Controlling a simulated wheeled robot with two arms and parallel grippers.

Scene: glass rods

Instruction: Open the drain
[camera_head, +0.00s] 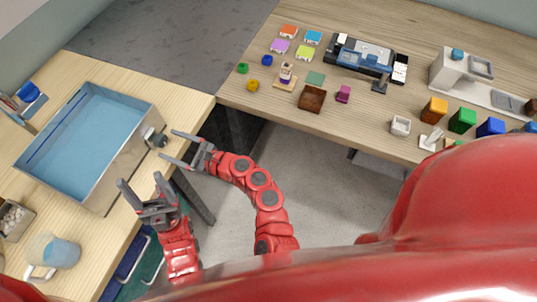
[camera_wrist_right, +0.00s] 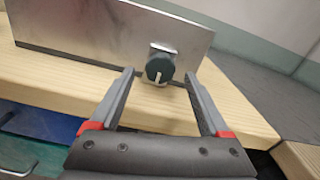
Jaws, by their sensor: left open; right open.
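A metal tank (camera_head: 108,175) of blue liquid stands on the left wooden table. Its drain valve has a dark round knob (camera_head: 155,138) with a light marker line, on the outer side wall near one corner. In the right wrist view the knob (camera_wrist_right: 160,68) faces me and its line points down. My right gripper (camera_head: 167,145) is open, its fingers pointing at the valve from in front. In the wrist view the knob shows between the two fingertips (camera_wrist_right: 159,76); I cannot tell whether they touch it. My left gripper (camera_head: 139,180) is open and empty near the tank's side wall.
A pitcher of blue liquid (camera_head: 55,252) and a small box of white pieces (camera_head: 12,220) stand on the left table. The other table (camera_head: 220,90) holds colored blocks, small trays and devices. Drawers or bins show below the left table's edge.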

